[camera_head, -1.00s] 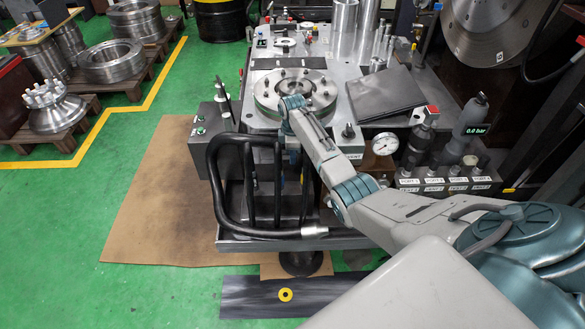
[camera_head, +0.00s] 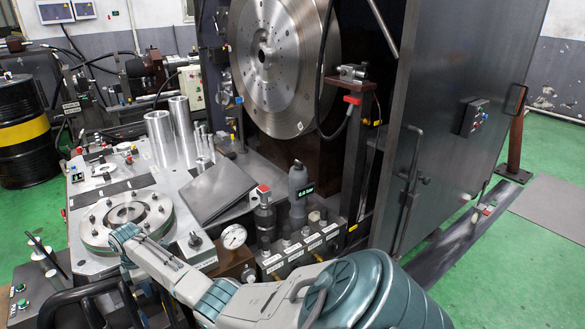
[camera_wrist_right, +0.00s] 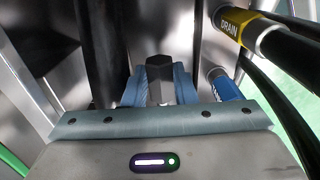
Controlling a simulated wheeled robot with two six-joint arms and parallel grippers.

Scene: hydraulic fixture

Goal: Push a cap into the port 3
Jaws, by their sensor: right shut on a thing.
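My right gripper (camera_wrist_right: 158,88) shows in the right wrist view, its two blue-grey fingers shut on a dark, faceted cap-like piece (camera_wrist_right: 156,72). The lower part of this piece is hidden. In the head view my right arm reaches over the bench front beside the round flange; its fingertips are hidden there. The label numbers are too small to read surely. My left gripper is out of view.
A yellow DRAIN-marked pipe (camera_wrist_right: 233,27) and a blue-labelled pipe (camera_wrist_right: 225,88) run right of the right gripper. The round flange (camera_head: 126,219), a pressure gauge (camera_head: 233,237) and a dark slanted plate (camera_head: 217,190) crowd the bench. A tall grey cabinet (camera_head: 455,110) stands right.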

